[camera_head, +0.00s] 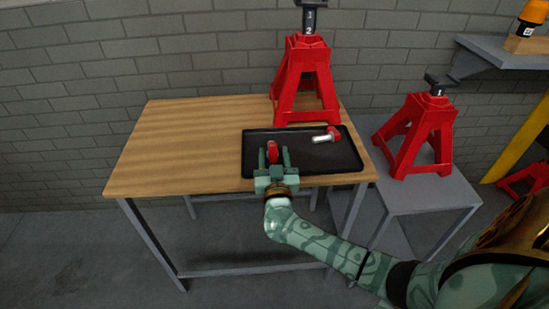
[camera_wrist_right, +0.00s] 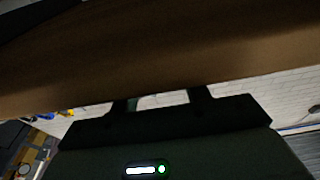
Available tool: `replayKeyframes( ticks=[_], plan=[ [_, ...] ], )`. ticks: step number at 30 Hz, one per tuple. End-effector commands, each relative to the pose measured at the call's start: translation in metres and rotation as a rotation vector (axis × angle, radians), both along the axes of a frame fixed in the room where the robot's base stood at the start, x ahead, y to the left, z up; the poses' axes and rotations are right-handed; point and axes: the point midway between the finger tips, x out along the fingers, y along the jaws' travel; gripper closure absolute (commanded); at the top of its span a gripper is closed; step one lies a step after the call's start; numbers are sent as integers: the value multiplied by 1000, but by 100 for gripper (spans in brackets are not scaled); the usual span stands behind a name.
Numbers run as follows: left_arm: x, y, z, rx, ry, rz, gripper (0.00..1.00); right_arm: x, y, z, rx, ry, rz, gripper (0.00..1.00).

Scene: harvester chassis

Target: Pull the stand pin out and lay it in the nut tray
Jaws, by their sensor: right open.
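The black nut tray (camera_head: 345,165) lies on the wooden table near its front right corner. My right gripper (camera_head: 274,158) is open at the tray's front left edge. In the right wrist view its fingers (camera_wrist_right: 160,98) stand apart with nothing seen between them. My left gripper is not in view.
A red jack stand marked 2 (camera_head: 305,80) stands on the wooden table (camera_head: 180,140) behind the tray. Another red stand marked 1 (camera_head: 418,135) stands on a lower grey table (camera_head: 440,190) to the right. A grey shelf (camera_head: 500,60) is at upper right. The table's left half is clear.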

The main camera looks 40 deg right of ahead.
Motion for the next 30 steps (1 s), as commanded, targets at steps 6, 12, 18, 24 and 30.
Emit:
replayKeyframes(
  ticks=[6,12,18,24,30],
  plan=[
    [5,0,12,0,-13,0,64,-26,16,-1,3,0,1,53],
    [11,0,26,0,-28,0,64,-72,45,-10,5,0,0,53],
    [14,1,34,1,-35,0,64,-112,70,-19,3,1,0,53],
    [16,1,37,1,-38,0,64,-132,83,-24,2,-1,0,53],
    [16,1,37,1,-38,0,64,-136,85,-26,0,-1,0,53]
  ],
)
